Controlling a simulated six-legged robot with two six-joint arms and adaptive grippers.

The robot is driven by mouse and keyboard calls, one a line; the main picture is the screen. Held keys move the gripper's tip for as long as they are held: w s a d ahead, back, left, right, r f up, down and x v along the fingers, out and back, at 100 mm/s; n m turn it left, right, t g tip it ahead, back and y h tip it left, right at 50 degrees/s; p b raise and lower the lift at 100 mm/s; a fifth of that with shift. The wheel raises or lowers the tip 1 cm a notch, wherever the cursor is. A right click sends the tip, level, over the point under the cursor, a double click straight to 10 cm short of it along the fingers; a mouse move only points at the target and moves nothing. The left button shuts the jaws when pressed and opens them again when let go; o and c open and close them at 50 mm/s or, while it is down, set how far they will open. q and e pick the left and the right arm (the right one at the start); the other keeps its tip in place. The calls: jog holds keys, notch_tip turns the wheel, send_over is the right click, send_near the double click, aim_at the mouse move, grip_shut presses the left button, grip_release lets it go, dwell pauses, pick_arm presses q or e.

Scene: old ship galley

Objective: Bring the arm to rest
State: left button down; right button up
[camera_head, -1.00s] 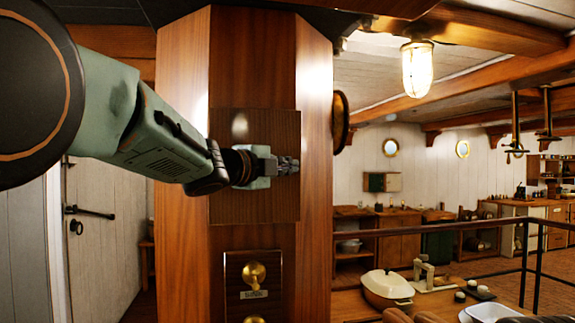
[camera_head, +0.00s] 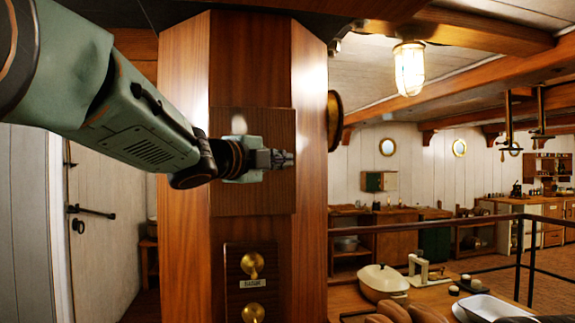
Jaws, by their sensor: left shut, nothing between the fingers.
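My left arm comes in from the upper left, green and black. My left gripper (camera_head: 279,159) is shut and empty, pointing to the right. In the picture it lies in front of a dark wooden panel (camera_head: 262,195) on the wooden column (camera_head: 309,120); I cannot tell how far it is from the panel. My right gripper is not in view.
Below the panel, a plate with brass knobs (camera_head: 252,265) is on the column. At the lower right, a counter holds a cream lidded pot (camera_head: 382,283), a white tray (camera_head: 488,307) and small cups. A dark railing (camera_head: 450,226) crosses behind. A lit lamp (camera_head: 409,68) hangs above.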

pick_arm(q)
jog(key=shift+b+v, duration=0.85)
jog(key=shift+v, duration=2.45)
jog(key=s+a+f+n+g+y+b, duration=0.1)
jog(key=s+a+f+n+y+b, duration=0.35)
jog(key=f, duration=1.15)
jog(key=w+a+f+n+g, duration=0.15)
jog(key=f+n, duration=0.65)
jog(key=f, duration=0.8)
jog(key=s+a+f+n+g+y+b, duration=0.1)
jog(key=s+a+f+n+y+b, duration=0.4)
jog(key=f, duration=1.2)
jog(key=s+a+f+n+g+b, duration=0.1)
jog(key=s+f+n+g, duration=0.1)
jog(key=s+f, duration=0.35)
jog(key=s+a+f+n+g, duration=0.1)
jog(key=s+f+n+g, duration=0.15)
jog(key=f, duration=0.65)
jog(key=s+f+n+g+b, duration=0.1)
jog(key=s+f+n, duration=0.1)
jog(key=s+f, duration=0.45)
jog(key=s+a+f+n+g+b, duration=0.1)
jog(key=s+f+g+b, duration=0.5)
jog(key=s+f, duration=1.2)
jog(key=s, duration=0.4)
jog(key=shift+a+f, duration=0.15)
jog(key=shift+a, duration=0.25)
